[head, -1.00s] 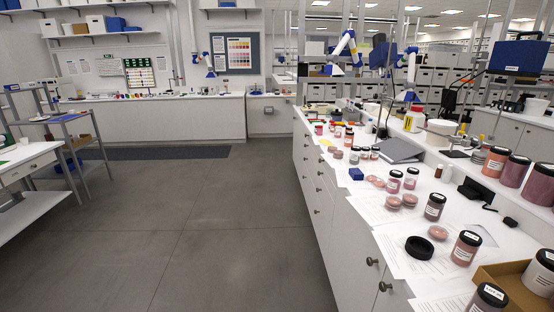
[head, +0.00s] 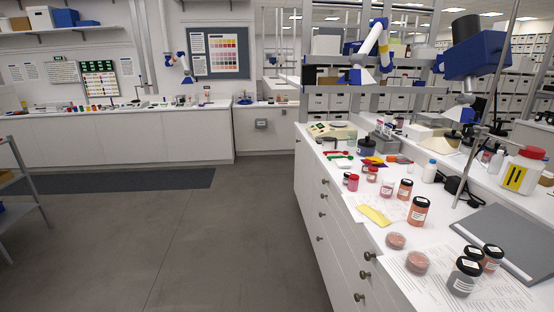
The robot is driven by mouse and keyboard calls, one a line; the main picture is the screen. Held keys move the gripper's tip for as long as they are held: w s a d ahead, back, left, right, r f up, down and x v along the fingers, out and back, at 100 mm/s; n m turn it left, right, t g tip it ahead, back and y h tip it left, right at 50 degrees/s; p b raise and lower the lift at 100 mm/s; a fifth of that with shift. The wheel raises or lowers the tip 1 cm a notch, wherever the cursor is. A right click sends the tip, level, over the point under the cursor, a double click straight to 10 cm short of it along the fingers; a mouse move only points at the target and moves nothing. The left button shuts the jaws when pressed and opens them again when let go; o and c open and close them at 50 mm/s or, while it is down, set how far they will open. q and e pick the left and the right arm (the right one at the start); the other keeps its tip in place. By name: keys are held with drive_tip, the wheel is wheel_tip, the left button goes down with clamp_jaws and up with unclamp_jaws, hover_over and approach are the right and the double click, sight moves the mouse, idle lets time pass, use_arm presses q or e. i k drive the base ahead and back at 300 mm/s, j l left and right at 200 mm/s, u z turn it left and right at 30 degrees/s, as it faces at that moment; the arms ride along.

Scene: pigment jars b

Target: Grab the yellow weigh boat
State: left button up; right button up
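A flat yellow piece (head: 374,214) lies on a paper sheet near the front edge of the right-hand counter, left of the dark-lidded jars. Farther back, a small yellow patch (head: 372,162) shows among small purple, red and orange pieces. I cannot tell from this distance which of the two is the weigh boat. Neither of my grippers is in view.
The long white counter (head: 345,252) runs along the right. It holds an orange jar (head: 418,211), pink dishes (head: 396,241), dark-lidded jars (head: 464,276), and a grey folder (head: 512,236).

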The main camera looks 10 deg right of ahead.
sight(375, 160)
drive_tip(key=i, duration=0.9)
drive_tip(key=i+j+z, duration=0.1)
drive_tip(key=i, duration=0.8)
drive_tip(key=i+j+z, duration=0.1)
drive_tip(key=i, duration=0.85)
drive_tip(key=i+j+z, duration=0.15)
drive_tip(key=i+z, duration=0.25)
drive_tip(key=i+j+z, duration=0.2)
drive_tip(key=i+z, duration=0.2)
drive_tip(key=i+j+z, duration=0.6)
drive_tip(key=j+z, duration=0.2)
drive_tip(key=i+j+z, duration=0.2)
drive_tip(key=j+z, duration=0.2)
drive_tip(key=j, duration=0.1)
